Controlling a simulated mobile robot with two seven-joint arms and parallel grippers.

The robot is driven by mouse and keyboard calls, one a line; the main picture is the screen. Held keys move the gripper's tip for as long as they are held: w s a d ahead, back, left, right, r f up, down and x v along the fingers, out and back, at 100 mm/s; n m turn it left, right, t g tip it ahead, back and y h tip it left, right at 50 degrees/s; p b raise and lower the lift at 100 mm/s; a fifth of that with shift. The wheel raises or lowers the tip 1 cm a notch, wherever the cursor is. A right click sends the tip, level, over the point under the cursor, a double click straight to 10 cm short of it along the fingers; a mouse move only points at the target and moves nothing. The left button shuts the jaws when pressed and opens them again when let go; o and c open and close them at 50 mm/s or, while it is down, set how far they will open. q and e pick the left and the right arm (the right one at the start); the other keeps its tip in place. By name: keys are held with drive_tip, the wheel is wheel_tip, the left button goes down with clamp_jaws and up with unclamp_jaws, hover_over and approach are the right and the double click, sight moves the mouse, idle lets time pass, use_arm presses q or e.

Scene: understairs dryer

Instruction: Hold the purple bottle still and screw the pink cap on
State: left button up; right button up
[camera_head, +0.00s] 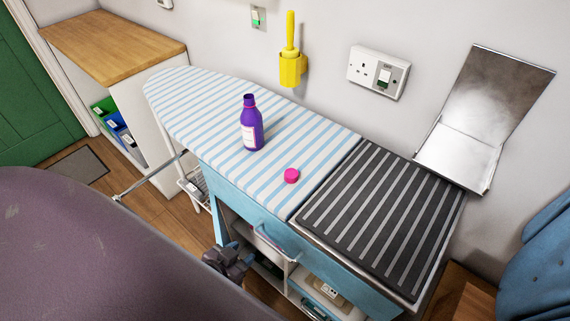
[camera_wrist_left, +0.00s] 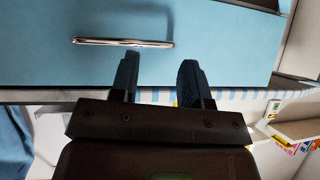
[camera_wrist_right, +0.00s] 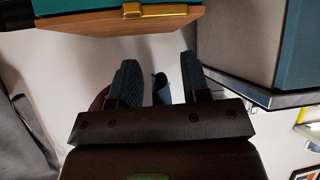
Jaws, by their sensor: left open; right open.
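The purple bottle (camera_head: 252,126) stands upright on the striped ironing board, its neck uncapped, with a pale label on its side. The pink cap (camera_head: 291,176) lies on the board to the right of the bottle and nearer to me, apart from it. My left gripper (camera_head: 232,262) is low in front of the blue cabinet, below the board's near edge, away from both. In the left wrist view its fingers (camera_wrist_left: 156,80) are open and empty, facing a blue panel. My right gripper is outside the head view; in the right wrist view its fingers (camera_wrist_right: 157,80) are open with nothing held.
The ironing board (camera_head: 205,103) has bare room around bottle and cap. A dark ribbed mat (camera_head: 385,215) lies to its right, with a metal panel (camera_head: 465,150) behind. A metal handle (camera_head: 275,240) sticks out of the cabinet front. A yellow holder (camera_head: 291,68) hangs on the wall.

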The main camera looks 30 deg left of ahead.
use_arm(q)
drive_tip(key=shift+w+a, duration=0.2)
drive_tip(key=shift+a, duration=0.05)
